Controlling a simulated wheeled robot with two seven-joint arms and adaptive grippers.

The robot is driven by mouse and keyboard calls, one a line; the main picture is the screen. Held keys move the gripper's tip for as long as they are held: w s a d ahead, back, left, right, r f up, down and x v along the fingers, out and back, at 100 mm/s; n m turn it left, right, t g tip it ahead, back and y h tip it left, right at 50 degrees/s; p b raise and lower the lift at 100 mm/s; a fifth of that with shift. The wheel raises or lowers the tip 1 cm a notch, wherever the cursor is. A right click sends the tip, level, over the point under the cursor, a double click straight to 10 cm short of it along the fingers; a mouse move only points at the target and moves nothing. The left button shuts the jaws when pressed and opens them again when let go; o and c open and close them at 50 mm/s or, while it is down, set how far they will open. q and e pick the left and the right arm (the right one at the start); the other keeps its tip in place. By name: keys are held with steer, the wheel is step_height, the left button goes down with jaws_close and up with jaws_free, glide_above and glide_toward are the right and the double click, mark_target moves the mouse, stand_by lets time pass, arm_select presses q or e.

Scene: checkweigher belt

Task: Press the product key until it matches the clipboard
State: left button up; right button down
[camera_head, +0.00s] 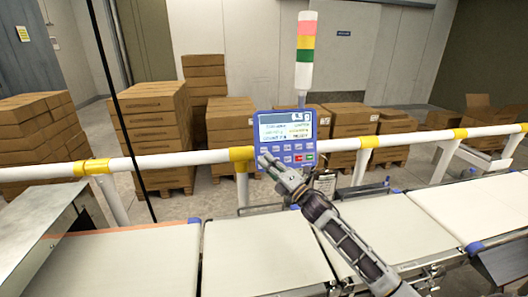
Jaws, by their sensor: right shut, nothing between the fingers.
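The blue control panel (286,137) stands behind the belt, with a lit screen (287,127) on its upper part and rows of small keys (298,147) below. One key is red and one is green. The screen text is too small to read. My right gripper (266,160) is shut and empty, with its tip at the panel's lower left, in front of the key area. I cannot tell whether it touches a key. A clipboard (325,184) hangs below the panel, partly hidden by my right arm. My left gripper is not in view.
Pale conveyor belts (255,255) run across the front. A white and yellow guard rail (205,158) crosses behind them. A signal tower (305,50) rises above the panel. Stacked cartons (152,125) stand behind the rail. A metal housing (35,230) is at the left.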

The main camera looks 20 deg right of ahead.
mark_target(264, 150)
steer(key=shift+a+r+m+h, duration=0.15)
steer(key=shift+r+m+h, duration=0.25)
steer(key=shift+m, duration=0.2)
steer(key=shift+w+d+f+m+h, duration=0.15)
steer(key=shift+d+m+h, duration=0.15)
steer(key=shift+m, duration=0.8)
steer(key=shift+w+d+f+m+h, duration=0.15)
steer(key=shift+d+m+h, duration=0.15)
steer(key=shift+m, duration=0.8)
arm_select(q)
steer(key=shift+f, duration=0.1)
arm_select(e)
steer(key=shift+w, duration=0.15)
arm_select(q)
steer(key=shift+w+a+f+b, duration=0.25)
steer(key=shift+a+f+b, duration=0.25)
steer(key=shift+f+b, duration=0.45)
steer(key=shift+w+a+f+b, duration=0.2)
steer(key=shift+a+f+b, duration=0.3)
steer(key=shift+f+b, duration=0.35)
arm_select(e)
steer(key=w+d+f, duration=0.2)
steer(key=w, duration=0.6)
steer(key=shift+f, duration=0.2)
